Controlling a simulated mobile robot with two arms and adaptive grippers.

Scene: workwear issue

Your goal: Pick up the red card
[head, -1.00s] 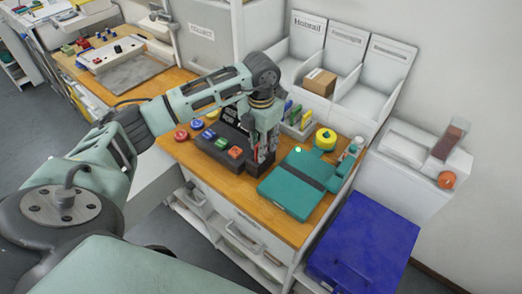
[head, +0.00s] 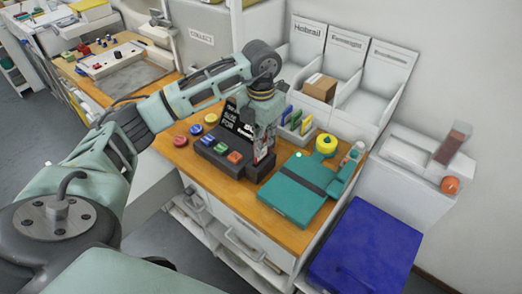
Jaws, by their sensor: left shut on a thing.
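My left gripper (head: 264,146) points down over the wooden counter, just right of the black button box. It is shut on a thin piece with red and white on it, which looks like the red card (head: 262,156). The fingers hide most of it. A dark block sits close under its lower end; I cannot tell whether they touch. My right gripper is not in view.
The button box (head: 216,156) with coloured buttons and a black sign stand left of the gripper. A blue bin (head: 364,250) is at the front right.

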